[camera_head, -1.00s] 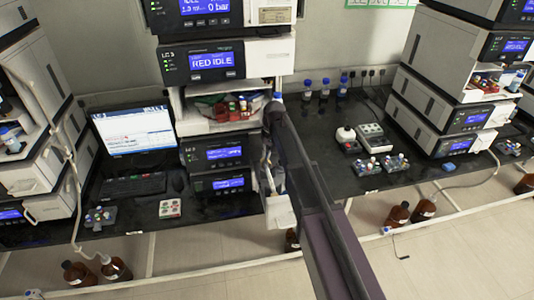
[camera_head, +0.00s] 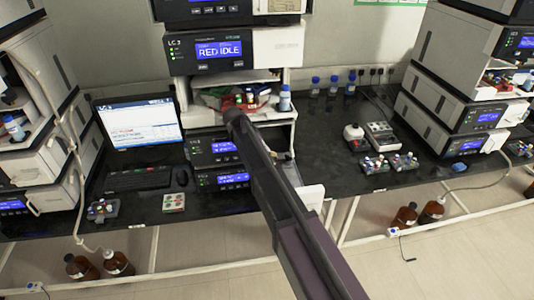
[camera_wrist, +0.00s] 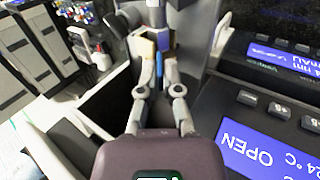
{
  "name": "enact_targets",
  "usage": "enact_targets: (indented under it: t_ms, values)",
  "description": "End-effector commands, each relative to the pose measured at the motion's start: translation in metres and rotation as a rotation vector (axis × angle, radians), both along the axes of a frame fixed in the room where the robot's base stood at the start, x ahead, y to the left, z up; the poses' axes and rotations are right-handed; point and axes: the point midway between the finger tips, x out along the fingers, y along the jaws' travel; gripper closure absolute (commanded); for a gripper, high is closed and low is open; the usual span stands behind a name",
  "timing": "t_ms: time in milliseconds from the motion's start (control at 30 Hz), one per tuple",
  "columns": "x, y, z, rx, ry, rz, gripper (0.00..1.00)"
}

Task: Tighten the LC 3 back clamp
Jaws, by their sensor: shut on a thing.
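The LC 3 stack (camera_head: 265,50) stands in the middle of the head view, with a screen reading RED IDLE. My dark arm crosses in front of its lower right part, and my gripper is hidden there. In the wrist view my gripper (camera_wrist: 156,50) is shut, its two fingers closed around a small tan piece (camera_wrist: 148,46), apparently the LC 3 back clamp. A thin blue part (camera_wrist: 159,65) shows between the fingers. A grey upright part rises behind. How tight the clamp is cannot be told.
Close on the right in the wrist view is a module panel (camera_wrist: 255,140) with an OPEN display and buttons. In the head view an open shelf (camera_head: 215,118) holds bottles, and a monitor (camera_head: 137,125) and keyboard (camera_head: 140,180) lie left. Vial racks (camera_head: 390,163) stand right.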

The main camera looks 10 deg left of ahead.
Motion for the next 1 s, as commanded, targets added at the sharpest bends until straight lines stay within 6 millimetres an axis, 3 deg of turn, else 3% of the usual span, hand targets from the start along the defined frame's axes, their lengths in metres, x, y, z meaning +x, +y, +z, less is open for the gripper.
enact_targets:
  t_ms: [33,400,900,1000]
  values:
    - [-0.0009,0.0021,-0.0067,-0.033,-0.008,0.0,1.0]
    - [-0.003,0.0068,-0.0083,-0.192,-0.053,-0.002,1.0]
    - [-0.0035,0.0073,-0.0068,-0.212,-0.059,-0.002,1.0]
    - [-0.0034,0.0075,-0.0068,-0.212,-0.06,-0.002,0.7]
